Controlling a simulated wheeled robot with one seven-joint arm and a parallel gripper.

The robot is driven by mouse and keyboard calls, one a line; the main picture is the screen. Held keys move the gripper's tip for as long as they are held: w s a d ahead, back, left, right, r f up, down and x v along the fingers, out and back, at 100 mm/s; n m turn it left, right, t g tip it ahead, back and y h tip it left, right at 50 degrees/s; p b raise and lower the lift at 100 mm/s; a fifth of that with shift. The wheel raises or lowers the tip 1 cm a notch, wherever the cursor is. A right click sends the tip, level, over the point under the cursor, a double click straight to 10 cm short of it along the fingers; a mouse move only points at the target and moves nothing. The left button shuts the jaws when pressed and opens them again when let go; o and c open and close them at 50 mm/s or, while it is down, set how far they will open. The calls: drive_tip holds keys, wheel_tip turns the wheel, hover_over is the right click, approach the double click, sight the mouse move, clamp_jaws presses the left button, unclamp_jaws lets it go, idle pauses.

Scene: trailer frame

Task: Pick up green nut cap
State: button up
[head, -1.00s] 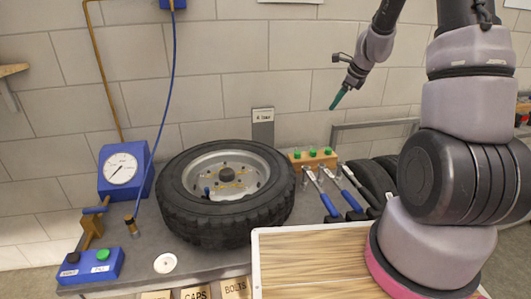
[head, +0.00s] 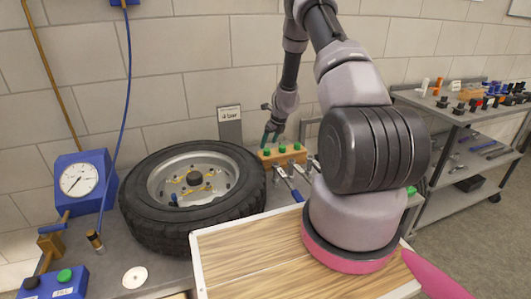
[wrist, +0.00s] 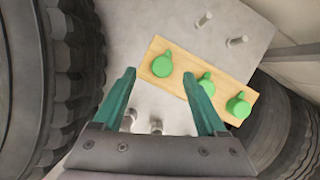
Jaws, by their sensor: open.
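Three green nut caps stand in a row on a wooden block behind the blue-handled tools. In the head view they are the left cap (head: 267,153), the middle cap (head: 282,150) and the right cap (head: 297,147). The wrist view shows the left cap (wrist: 162,65), the middle cap (wrist: 206,83) and the right cap (wrist: 238,106) on the block (wrist: 190,82). My gripper (head: 267,139) is above the block's left end. In the wrist view its teal fingers (wrist: 159,76) are open and empty, with the left cap showing between and slightly beyond the tips.
A large tyre (head: 140,205) lies left of the block, and its tread is close in the wrist view. Metal pegs (wrist: 237,41) stand around the block. A wood-topped surface (head: 240,260) is in front. A parts shelf (head: 450,125) stands at the right.

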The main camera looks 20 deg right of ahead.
sight(267, 149)
drive_tip(key=x, duration=0.5)
drive_tip(key=shift+d, duration=0.25)
clamp_jaws()
